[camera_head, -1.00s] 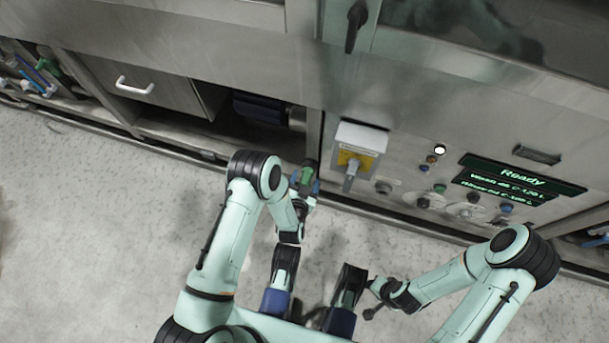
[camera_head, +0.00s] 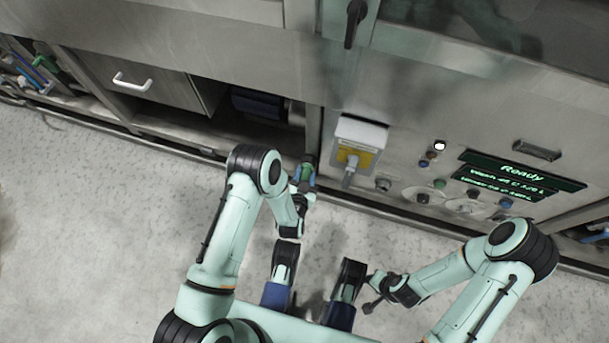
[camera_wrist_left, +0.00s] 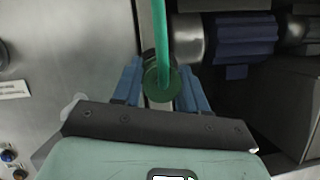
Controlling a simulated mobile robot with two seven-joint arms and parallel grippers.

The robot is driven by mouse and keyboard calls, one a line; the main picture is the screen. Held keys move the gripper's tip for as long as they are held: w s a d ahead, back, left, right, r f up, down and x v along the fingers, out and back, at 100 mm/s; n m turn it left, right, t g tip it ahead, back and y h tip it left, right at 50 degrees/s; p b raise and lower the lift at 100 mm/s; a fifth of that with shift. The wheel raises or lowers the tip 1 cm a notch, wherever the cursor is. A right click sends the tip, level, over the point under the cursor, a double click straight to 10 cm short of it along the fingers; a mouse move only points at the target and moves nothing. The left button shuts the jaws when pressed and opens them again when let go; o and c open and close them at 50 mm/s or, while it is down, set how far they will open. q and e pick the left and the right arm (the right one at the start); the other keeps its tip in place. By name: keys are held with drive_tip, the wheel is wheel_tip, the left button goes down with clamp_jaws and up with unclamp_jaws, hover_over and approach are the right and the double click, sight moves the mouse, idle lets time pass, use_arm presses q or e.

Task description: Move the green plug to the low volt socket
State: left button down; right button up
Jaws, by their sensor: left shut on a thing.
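The green plug (camera_wrist_left: 162,84) is between the two blue fingers of my left gripper (camera_wrist_left: 160,90) in the left wrist view, with a green cable rising from it. In the head view my left gripper (camera_head: 303,180) is shut on the green plug (camera_head: 306,168), in front of the machine's open lower bay edge. A yellow-labelled socket box (camera_head: 362,135) with a grey plug or handle at its front is on the panel to the right of it. I cannot read its label. My right gripper (camera_head: 372,306) is low in the head view, away from the panel; its finger opening is unclear.
The control panel with a "Ready" display (camera_head: 520,175) and several knobs lies to the right. A dark open bay (camera_head: 215,130) with blue items is to the left of the gripper. The pale floor (camera_head: 90,220) is clear.

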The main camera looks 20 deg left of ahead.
use_arm(q)
drive_tip(key=shift+s, duration=0.1)
drive_tip(key=shift+s+a+p, duration=0.1)
drive_tip(key=shift+s+p, duration=1)
drive_tip(key=shift+s, duration=1.25)
idle(0.6)
